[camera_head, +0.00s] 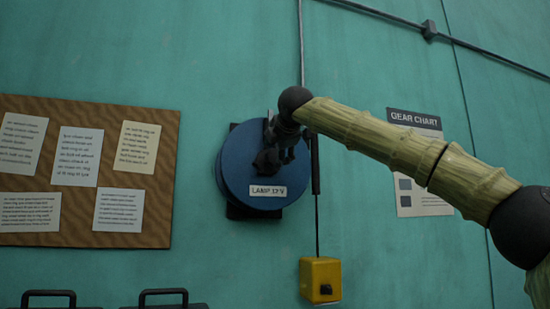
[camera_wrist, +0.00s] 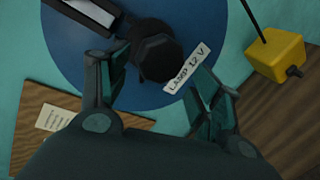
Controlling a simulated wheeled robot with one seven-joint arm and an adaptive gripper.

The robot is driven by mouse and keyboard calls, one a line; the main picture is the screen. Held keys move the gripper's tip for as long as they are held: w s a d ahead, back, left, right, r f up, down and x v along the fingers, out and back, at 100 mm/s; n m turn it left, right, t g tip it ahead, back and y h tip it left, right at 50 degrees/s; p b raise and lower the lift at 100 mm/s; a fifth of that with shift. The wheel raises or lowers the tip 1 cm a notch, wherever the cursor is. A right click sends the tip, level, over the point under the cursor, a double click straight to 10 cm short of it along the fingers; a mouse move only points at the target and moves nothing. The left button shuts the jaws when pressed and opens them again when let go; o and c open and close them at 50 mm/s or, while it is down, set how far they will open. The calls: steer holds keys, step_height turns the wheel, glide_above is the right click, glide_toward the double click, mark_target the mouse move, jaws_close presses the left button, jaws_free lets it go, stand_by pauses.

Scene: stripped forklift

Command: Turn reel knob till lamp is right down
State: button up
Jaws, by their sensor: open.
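The blue reel (camera_head: 237,180) is on the green wall, with a white label (camera_head: 268,191) reading "LAMP 12 V". Its dark knob (camera_wrist: 158,56) sticks out from the reel face in the wrist view. My gripper (camera_head: 278,152) is in front of the reel and hides part of it. In the wrist view my gripper (camera_wrist: 162,92) is open, its fingers spread below and to either side of the knob; I cannot tell whether they touch it. A yellow box (camera_head: 320,278), seemingly the lamp, hangs on a dark cord below right of the reel. It also shows in the wrist view (camera_wrist: 272,56).
A brown notice board (camera_head: 85,185) with several papers is left of the reel. A gear chart (camera_head: 415,123) is behind my arm at right. A conduit (camera_head: 301,45) runs down to the reel. Two dark handles (camera_head: 163,293) show at the bottom left.

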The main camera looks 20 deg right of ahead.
steer(key=shift+v, duration=2.8)
